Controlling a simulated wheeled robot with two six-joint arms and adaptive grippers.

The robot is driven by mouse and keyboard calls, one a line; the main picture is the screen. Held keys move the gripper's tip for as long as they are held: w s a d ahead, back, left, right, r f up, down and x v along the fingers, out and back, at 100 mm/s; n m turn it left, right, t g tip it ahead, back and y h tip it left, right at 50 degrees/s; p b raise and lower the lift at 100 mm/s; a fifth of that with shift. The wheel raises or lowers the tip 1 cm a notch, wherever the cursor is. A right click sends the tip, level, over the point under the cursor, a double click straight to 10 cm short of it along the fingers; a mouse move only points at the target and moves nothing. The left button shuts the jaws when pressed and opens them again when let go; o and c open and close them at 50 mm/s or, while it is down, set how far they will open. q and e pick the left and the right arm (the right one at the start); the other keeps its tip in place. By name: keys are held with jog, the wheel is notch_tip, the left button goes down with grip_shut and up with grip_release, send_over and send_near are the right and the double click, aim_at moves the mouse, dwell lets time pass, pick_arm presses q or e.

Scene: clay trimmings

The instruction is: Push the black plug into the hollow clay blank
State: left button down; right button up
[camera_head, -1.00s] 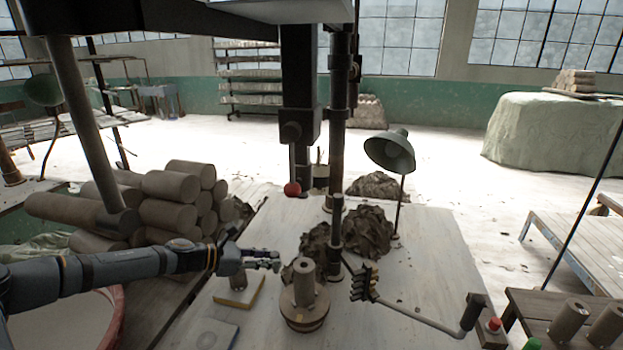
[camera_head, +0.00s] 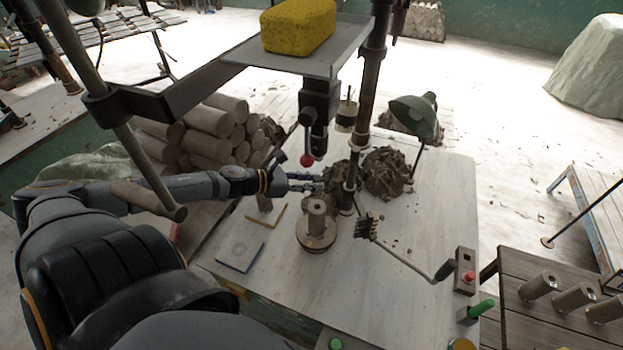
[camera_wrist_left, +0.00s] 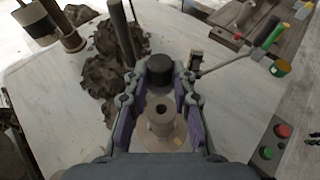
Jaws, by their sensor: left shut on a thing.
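The hollow clay blank (camera_head: 317,217) stands upright on a round base (camera_head: 315,243) on the pale table. It also shows in the left wrist view (camera_wrist_left: 161,124), with its dark top hole open towards the camera. My left gripper (camera_head: 316,184) reaches in from the left, just behind and above the blank in the head picture. In the left wrist view its fingers (camera_wrist_left: 160,76) are shut on the black plug (camera_wrist_left: 159,64). The plug is apart from the hole; its height above the blank I cannot tell. In the head view I cannot make out the plug. My right gripper is not in view.
A red-knobbed press column (camera_head: 308,160) and dark clay trimmings (camera_head: 385,172) stand behind the blank. A lamp (camera_head: 416,115) and crank arm (camera_head: 405,258) are to the right. A blue-edged pad (camera_head: 240,254) lies front left.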

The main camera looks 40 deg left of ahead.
pick_arm(q)
jog(key=shift+r, duration=0.1)
jog(key=b, duration=0.6)
send_over(311, 209)
notch_tip(311, 209, down, 6)
jog(key=shift+f, duration=0.1)
jog(key=shift+p, duration=0.45)
dwell(0.7)
jog(key=shift+f+b, duration=2)
jog(key=c, duration=1)
grip_release()
jog(key=shift+r, duration=0.1)
jog(key=shift+c, duration=0.2)
